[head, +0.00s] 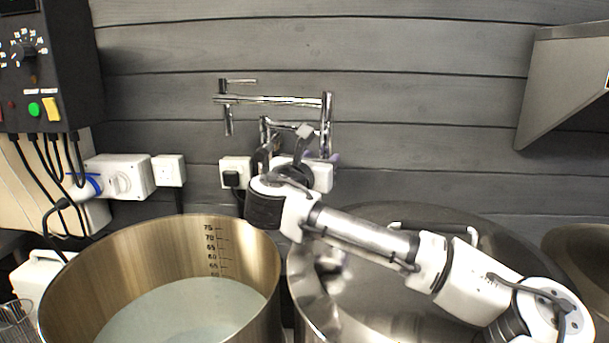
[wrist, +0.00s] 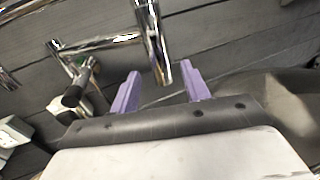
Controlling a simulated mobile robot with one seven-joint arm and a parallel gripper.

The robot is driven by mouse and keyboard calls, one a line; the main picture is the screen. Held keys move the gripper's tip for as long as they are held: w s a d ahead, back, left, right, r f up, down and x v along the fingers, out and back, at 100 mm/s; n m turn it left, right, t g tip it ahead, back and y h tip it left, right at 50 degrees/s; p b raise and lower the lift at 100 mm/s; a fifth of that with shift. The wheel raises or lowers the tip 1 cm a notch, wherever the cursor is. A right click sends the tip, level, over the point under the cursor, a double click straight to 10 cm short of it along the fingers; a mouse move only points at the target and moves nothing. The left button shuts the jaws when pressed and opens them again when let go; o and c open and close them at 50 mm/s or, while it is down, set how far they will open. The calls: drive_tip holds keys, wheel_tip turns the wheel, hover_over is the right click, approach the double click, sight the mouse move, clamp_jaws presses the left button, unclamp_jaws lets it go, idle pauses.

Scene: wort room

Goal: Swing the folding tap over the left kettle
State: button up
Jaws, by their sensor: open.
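The folding tap (head: 268,100) is chrome, with jointed tubes, and stands out from the grey plank wall above the gap between the kettles. Its left end with a short down-pipe is near the left kettle's right side. The left kettle (head: 250,240) is open steel with volume marks and pale liquid inside. My gripper (wrist: 160,70) is open, with purple fingers; in the wrist view an upright chrome tube of the tap (wrist: 152,40) shows between the fingertips. I cannot tell whether either finger touches it. In the head view my wrist mostly hides the fingers.
The right kettle (head: 307,285) stands beside the left one, under my arm. A black control box (head: 60,75) with cables hangs at the left wall. White sockets (head: 125,178) sit on the wall. A steel hood (head: 565,85) juts out at the upper right.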

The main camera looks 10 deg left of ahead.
drive_tip(key=b+v, duration=0.1)
drive_tip(key=v, duration=0.8)
drive_tip(key=shift+s, duration=0.3)
